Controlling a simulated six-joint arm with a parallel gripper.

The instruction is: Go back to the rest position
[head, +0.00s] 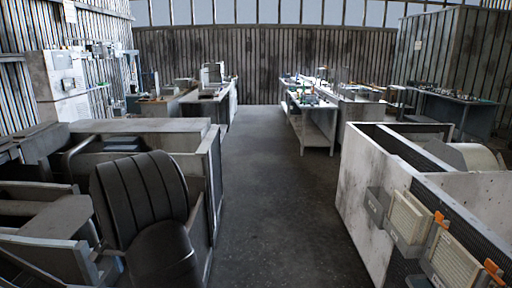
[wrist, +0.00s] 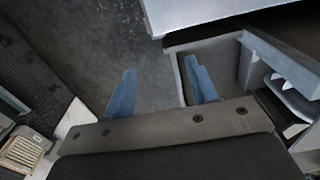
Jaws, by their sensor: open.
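My gripper (wrist: 160,66) shows in the wrist view with two blue fingers set wide apart. It is open, and nothing is between the fingers. Dark floor lies behind the left finger, and the edge of a pale open-topped cabinet lies behind the right one. No part of my arm or gripper shows in the head view, so its place there cannot be told.
In the head view a dark ribbed chair (head: 140,192) stands at the left by grey desks. A pale partition with cream boxes (head: 409,217) stands at the right. Workbenches (head: 312,112) stand farther back. The dark aisle floor (head: 262,170) between them is clear.

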